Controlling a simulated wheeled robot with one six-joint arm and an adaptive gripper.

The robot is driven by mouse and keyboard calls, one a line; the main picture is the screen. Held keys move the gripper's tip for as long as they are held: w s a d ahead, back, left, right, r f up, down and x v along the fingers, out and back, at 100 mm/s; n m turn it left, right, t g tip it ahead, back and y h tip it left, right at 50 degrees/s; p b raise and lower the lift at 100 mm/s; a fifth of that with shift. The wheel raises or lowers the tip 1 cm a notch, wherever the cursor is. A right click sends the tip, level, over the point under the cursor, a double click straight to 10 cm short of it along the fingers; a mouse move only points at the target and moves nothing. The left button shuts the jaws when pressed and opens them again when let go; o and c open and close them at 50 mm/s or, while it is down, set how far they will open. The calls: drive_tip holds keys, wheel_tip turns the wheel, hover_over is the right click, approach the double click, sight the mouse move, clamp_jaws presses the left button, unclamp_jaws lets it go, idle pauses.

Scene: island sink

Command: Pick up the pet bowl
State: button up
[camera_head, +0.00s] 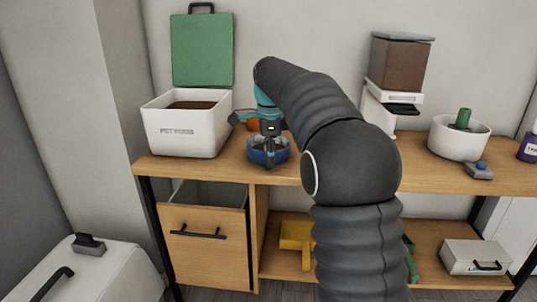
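The pet bowl (255,158) is a small blue round bowl on the wooden tabletop, near its front edge and right of the white pet food box. My gripper (269,153) is right above and at the bowl, pointing down. One dark finger overlaps the bowl's near side. The gripper and finger hide part of the bowl's rim and inside. I cannot tell whether the fingers close on the rim or stand apart from it.
The white pet food box (184,133) stands left with its green lid (202,50) up. Right are a food dispenser (397,75), a white tub (459,138) and a purple bottle (528,147). A wooden drawer (205,247) is tilted open below.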

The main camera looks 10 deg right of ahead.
drive_tip(key=shift+f, duration=0.1)
clamp_jaws()
idle(0.3)
